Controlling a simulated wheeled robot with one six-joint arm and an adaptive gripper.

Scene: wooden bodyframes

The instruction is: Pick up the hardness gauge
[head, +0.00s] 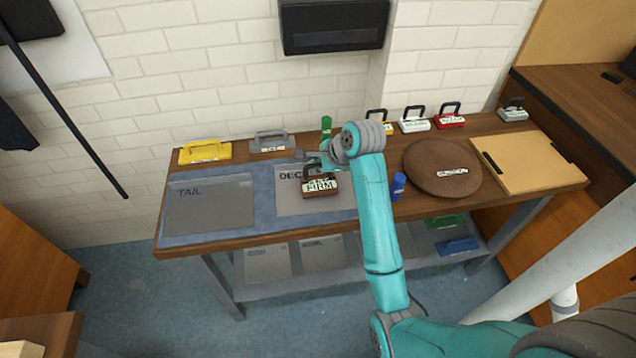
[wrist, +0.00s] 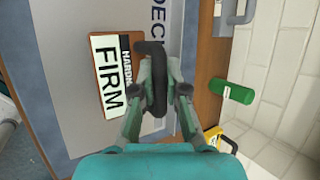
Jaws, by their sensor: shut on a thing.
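The hardness gauge (head: 320,187) is a brown block with a dark loop handle and a white label reading "FIRM". In the head view it is at the grey "DECK"-like panel (head: 290,203) on the table, and I cannot tell whether it touches the panel. It also shows in the wrist view (wrist: 110,85), with its label turned sideways. My gripper (head: 312,163) is above the gauge. In the wrist view my gripper (wrist: 157,90) has its fingers shut on the dark handle, one on each side. Part of the panel's lettering is hidden.
A "TAIL" panel (head: 208,205) lies at the left. Yellow (head: 205,151) and grey (head: 270,143) handled blocks stand behind. A green cylinder (head: 326,124), a blue cylinder (head: 398,186), a brown disc (head: 442,168) and a tan board (head: 528,162) are nearby. A brick wall closes the back.

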